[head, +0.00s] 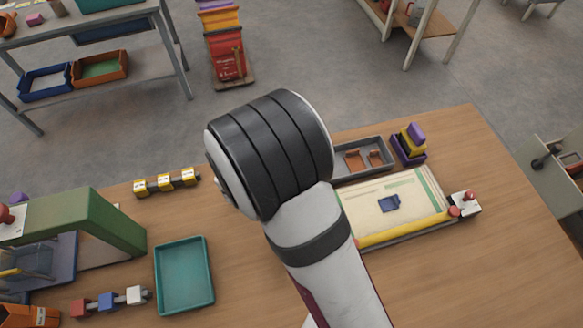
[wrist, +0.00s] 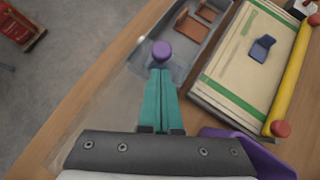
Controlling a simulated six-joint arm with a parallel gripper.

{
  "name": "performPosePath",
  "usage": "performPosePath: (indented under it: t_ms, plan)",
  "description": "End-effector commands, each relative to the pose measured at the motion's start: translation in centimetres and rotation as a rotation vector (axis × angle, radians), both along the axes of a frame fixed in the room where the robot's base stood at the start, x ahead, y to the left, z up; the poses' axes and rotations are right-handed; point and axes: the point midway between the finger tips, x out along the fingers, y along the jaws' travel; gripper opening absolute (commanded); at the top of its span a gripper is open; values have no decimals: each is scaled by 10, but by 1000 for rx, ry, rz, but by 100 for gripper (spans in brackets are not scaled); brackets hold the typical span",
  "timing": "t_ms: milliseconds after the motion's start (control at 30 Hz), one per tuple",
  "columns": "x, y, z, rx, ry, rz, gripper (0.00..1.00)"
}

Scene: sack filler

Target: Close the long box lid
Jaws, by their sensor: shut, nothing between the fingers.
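The long grey box (head: 341,172) lies on the wooden table, with its left part hidden behind my arm in the head view. Small brown pieces (head: 354,160) show in its open part; they also show in the wrist view (wrist: 187,25). In the wrist view a clear, see-through panel (wrist: 133,62), seemingly the lid, lies to the left of and around my fingers, and its exact tilt is hard to tell. A purple knob (wrist: 161,51) is right at my fingertips. My gripper (wrist: 161,70) has its teal fingers shut together with nothing between them.
A board with a yellow bar (head: 402,230) and red knobs is beside the box. A purple and yellow stack (head: 409,143) stands past its right end. A purple object (wrist: 245,152) lies close to my gripper's base. A teal tray (head: 184,275) is at the left.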

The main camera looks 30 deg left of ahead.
Motion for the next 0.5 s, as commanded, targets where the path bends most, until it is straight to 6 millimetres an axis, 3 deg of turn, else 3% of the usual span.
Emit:
performPosePath:
  t_ms: [500]
  plan:
    - [9,-4,0,0,-1,-1,0]
